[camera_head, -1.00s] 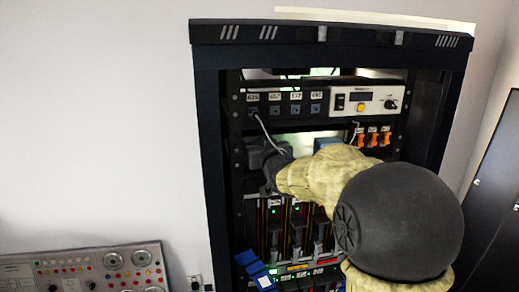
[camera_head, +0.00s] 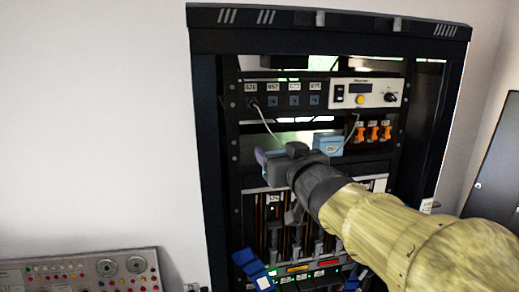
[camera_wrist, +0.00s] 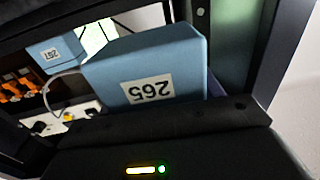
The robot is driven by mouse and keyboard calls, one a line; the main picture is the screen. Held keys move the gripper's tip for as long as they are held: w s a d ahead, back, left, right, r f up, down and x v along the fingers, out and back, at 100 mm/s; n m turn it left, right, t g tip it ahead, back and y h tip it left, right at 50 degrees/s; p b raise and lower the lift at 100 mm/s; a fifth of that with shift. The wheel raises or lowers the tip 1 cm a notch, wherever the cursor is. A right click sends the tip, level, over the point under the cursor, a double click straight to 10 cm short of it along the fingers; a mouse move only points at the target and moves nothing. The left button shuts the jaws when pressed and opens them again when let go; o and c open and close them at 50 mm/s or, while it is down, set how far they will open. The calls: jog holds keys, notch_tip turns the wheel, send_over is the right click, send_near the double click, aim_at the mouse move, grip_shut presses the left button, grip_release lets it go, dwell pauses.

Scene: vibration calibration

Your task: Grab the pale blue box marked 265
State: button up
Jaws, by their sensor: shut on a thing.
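The pale blue box marked 265 (camera_wrist: 150,65) fills the middle of the wrist view, its label upside down there. In the head view the box (camera_head: 277,173) shows as a grey-blue block on the rack's shelf level, partly hidden by my gripper. My gripper (camera_head: 279,158) is at the box and shut on it; a purple finger part shows at the box's left side. In the wrist view the dark gripper body covers the bottom and hides the lower part of the box. I cannot tell whether the box is touching the shelf.
A second pale blue box (camera_head: 328,144) stands to the right on the shelf; it also shows in the wrist view (camera_wrist: 55,52). Orange switches (camera_head: 373,132) are further right. A cable (camera_head: 265,122) hangs from the panel above. The dark rack frame (camera_head: 208,165) bounds the left side.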

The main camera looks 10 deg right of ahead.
jog(key=shift+s+d, duration=0.15)
jog(key=shift+s, duration=1)
jog(key=shift+w, duration=0.1)
